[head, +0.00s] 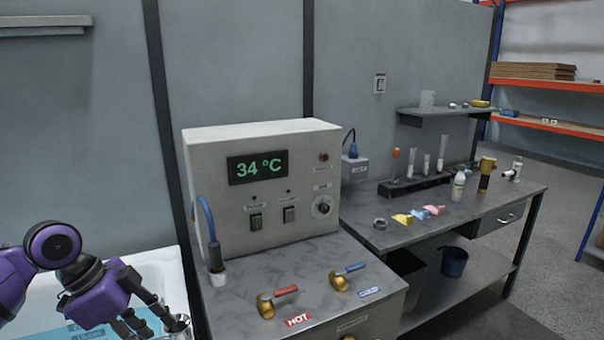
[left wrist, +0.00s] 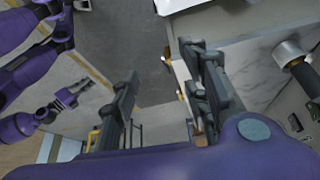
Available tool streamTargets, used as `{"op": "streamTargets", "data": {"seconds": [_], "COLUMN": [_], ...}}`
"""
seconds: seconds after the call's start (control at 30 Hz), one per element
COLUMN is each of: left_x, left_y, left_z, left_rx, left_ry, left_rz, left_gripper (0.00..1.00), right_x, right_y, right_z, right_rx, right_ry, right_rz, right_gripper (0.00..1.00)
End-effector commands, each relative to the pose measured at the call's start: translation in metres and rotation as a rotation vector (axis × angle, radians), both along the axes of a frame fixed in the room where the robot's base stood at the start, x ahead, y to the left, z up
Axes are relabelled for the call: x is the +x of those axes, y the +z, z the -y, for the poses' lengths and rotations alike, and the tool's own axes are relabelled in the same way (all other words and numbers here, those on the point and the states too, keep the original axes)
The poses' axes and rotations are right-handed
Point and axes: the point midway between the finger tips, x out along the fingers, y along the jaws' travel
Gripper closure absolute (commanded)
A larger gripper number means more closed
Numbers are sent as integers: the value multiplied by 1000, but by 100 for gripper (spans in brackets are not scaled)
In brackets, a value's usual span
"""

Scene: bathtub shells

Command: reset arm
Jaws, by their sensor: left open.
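My left arm comes in at the lower left of the head view, over a white tub with blue inside (head: 165,262). Its gripper (head: 152,325) is partly cut off by the bottom edge, near a shiny metal piece (head: 181,322); I cannot tell whether they touch. In the left wrist view the left gripper's two dark fingers (left wrist: 158,68) are spread apart, with nothing seen between them. Another purple arm of mine shows at the left of that view, with a small gripper (left wrist: 74,95) whose jaw state is unclear. No right arm shows in the head view.
A workbench (head: 480,210) with bottles and coloured pieces is to the right.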

Motion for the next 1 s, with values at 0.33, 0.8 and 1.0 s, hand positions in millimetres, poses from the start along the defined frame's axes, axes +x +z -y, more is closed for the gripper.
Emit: {"op": "streamTargets", "data": {"seconds": [0.33, 0.8, 1.0], "left_x": [-52, -242, -269], "left_y": [-206, -326, -326], "left_z": [44, 82, 84], "left_rx": [-138, -220, -207], "left_ry": [421, 1109, 1185], "left_rz": [41, 228, 268], "left_gripper": [58, 58, 58], "right_x": [18, 9, 10], "right_y": [16, 21, 23], "right_z": [-6, -8, -8], "right_rx": [7, 16, 16], "right_ry": [14, 7, 8], "right_rz": [34, 20, 21], "right_gripper": [100, 100, 100]}}
